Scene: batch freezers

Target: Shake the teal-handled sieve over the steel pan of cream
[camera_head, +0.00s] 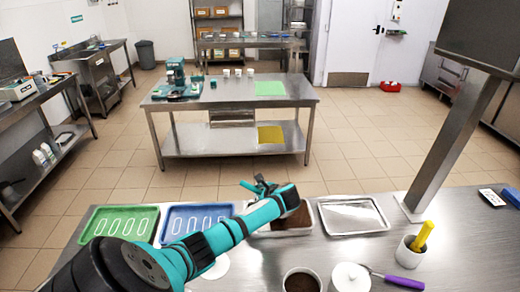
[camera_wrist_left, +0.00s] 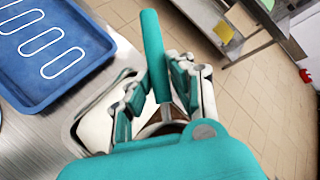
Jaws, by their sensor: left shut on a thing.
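My left gripper (camera_head: 262,187) is shut on the teal handle (camera_wrist_left: 152,50) of the sieve, between its fingers (camera_wrist_left: 160,97) in the left wrist view. Part of the sieve's rim (camera_wrist_left: 165,128) shows beyond the fingers; the rest is hidden by my gripper. A steel pan (camera_head: 268,234) lies under and beside my gripper on the counter, partly covered by my arm, with brown showing inside. Its rim also shows in the left wrist view (camera_wrist_left: 97,100). I cannot tell whether the brown is in the sieve or the pan. My right gripper is not in view.
Right of it is a shiny steel tray (camera_head: 352,215). Green (camera_head: 125,222) and blue (camera_head: 190,220) trays lie left. A post (camera_head: 450,150) rises right.

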